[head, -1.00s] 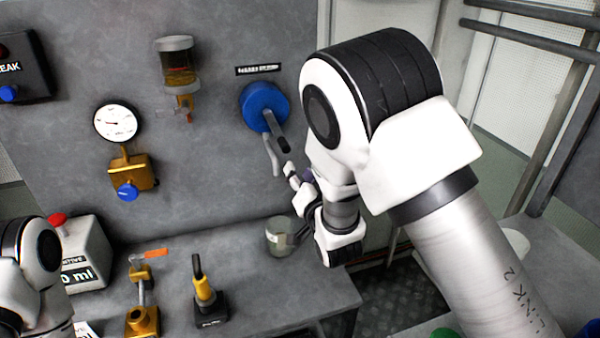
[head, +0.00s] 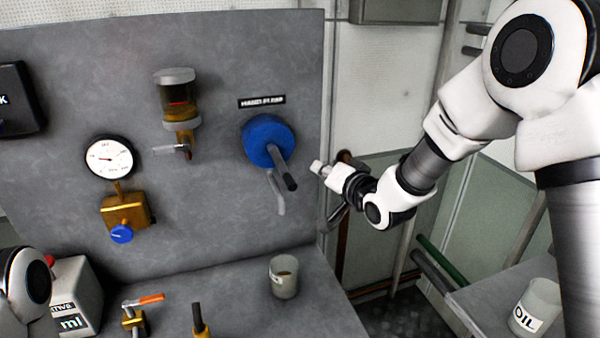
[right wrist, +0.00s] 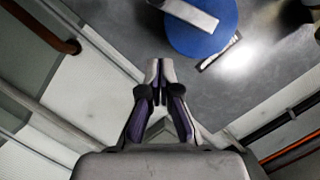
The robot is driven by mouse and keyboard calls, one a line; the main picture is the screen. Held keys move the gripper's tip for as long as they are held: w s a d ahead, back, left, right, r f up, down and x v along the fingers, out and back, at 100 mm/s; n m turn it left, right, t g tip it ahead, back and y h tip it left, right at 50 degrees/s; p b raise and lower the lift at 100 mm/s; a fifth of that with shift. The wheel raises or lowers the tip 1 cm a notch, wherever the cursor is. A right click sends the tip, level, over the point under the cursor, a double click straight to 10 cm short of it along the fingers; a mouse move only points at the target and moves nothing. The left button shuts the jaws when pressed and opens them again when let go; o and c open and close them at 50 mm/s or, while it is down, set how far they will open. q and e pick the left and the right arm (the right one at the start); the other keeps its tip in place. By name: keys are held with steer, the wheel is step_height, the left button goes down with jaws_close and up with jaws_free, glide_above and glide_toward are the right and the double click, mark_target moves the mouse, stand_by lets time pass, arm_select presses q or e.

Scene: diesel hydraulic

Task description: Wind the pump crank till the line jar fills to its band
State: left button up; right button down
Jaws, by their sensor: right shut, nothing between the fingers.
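The pump crank has a round blue hub (head: 268,140) on the grey panel and a dark handle (head: 285,170) sticking out down and to the right. The hub also shows at the top of the right wrist view (right wrist: 200,32). The line jar (head: 178,98) is a clear cylinder with grey caps, left of the crank. It holds dark amber fluid and a reddish band shows on it; the exact level against the band is hard to tell. My right gripper (head: 318,168) is shut and empty, right of the handle and apart from it. My left gripper is out of view.
A gauge (head: 110,157) with a brass valve (head: 126,209) is on the panel at left. An orange-handled valve (head: 142,302) is on the bench. An OIL can (head: 536,305) stands at right.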

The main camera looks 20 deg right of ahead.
mark_target(282, 167)
steer(key=w+a+f+p, duration=0.2)
steer(key=w+a+f, duration=0.1)
steer(key=shift+w+a+f, duration=0.15)
steer(key=shift+w+f, duration=0.1)
steer(key=shift+w, duration=0.05)
stand_by(0.3)
